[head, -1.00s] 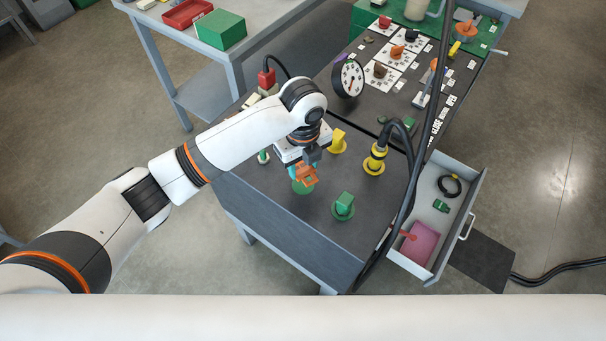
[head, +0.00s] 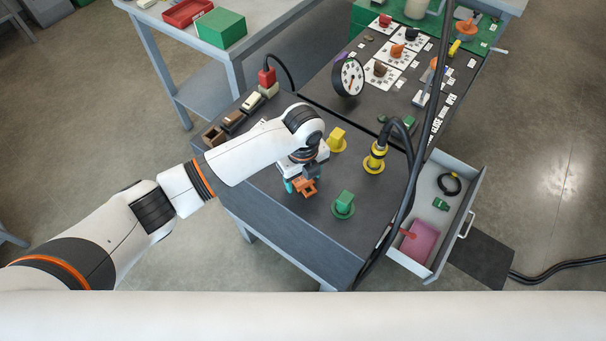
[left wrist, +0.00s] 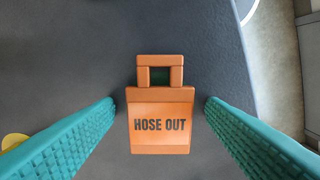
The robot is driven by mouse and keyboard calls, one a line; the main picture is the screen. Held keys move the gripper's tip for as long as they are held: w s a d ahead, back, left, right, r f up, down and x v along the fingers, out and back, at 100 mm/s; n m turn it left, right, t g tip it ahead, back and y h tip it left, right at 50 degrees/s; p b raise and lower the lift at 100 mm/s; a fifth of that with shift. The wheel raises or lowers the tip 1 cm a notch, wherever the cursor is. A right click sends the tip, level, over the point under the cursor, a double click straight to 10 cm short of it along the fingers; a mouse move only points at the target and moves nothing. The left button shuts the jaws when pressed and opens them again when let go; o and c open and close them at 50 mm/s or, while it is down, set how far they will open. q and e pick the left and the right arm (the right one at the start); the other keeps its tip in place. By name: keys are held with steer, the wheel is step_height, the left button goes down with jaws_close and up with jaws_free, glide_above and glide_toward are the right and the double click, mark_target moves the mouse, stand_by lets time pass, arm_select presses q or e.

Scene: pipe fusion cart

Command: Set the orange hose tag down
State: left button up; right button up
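The orange hose tag (left wrist: 160,120), marked "HOSE OUT", lies between the two teal fingers of my left gripper (left wrist: 160,125) in the left wrist view. A narrow gap shows on each side of the tag, so the gripper is open around it. In the head view the tag (head: 305,188) is at the left gripper (head: 302,184), low over the dark near part of the cart top (head: 275,205). Dark green shows through the tag's handle opening. Whether the tag's underside touches anything is hidden. My right gripper is not in view.
A green block on a round base (head: 344,203) stands close to the right, and a yellow one (head: 337,139) behind. A black hose with a yellow-banded fitting (head: 375,158) rises further right. An open drawer (head: 437,215) juts out at right. The cart's front edge is near.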

mark_target(303, 182)
arm_select(q)
step_height(303, 182, up, 12)
steer(key=b, duration=0.1)
steer(key=shift+r, duration=0.15)
stand_by(0.5)
stand_by(0.4)
